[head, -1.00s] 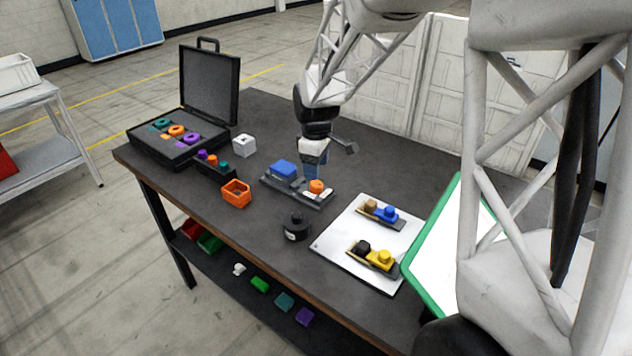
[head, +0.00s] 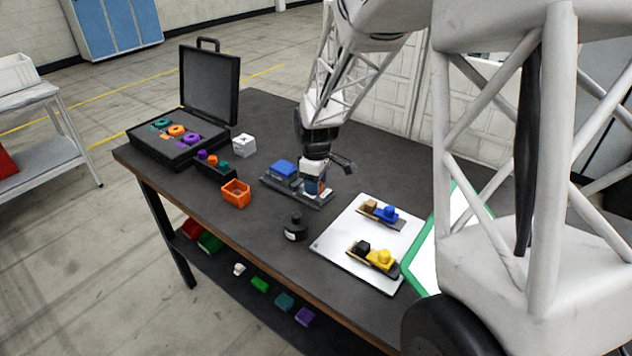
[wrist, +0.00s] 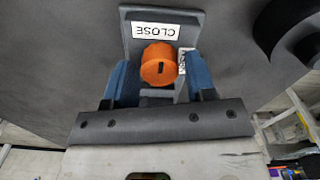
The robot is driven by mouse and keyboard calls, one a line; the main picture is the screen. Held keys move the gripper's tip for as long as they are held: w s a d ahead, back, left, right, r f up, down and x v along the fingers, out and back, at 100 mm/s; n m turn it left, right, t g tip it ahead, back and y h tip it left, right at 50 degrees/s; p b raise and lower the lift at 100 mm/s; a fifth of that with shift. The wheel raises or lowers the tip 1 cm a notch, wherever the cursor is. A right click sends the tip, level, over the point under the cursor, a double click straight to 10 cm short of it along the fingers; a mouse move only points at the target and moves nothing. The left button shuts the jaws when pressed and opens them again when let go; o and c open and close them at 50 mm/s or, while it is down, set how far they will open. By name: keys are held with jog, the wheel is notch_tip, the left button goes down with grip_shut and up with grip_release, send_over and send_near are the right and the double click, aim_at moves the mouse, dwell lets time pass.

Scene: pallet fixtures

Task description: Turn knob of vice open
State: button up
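The vice (head: 316,203) is a grey fixture with a blue block (head: 284,169) at its left end, in the middle of the table. Its orange knob (wrist: 158,65) shows in the wrist view, with a dark slot on its face. A CLOSE label (wrist: 155,31) sits beyond the knob, and a second label (wrist: 182,62) on its right is partly hidden. My gripper (wrist: 165,80) is open, with a blue finger on either side of the knob. A gap shows on the right; I cannot tell whether the left finger touches. In the head view my gripper (head: 314,187) mostly hides the knob.
A black round part (head: 295,228) stands in front of the vice. A white board (head: 338,237) with blue and yellow parts lies to the right. An orange box (head: 236,193), a white cube (head: 243,145) and an open black case (head: 160,155) are to the left.

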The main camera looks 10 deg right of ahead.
jog(key=c, duration=0.6)
jog(key=shift+c, duration=0.2)
jog(key=shift+m, duration=0.4)
jog(key=m, duration=0.8)
jog(key=shift+m, duration=0.4)
jog(key=m, duration=0.4)
jog(key=shift+m, duration=2.2)
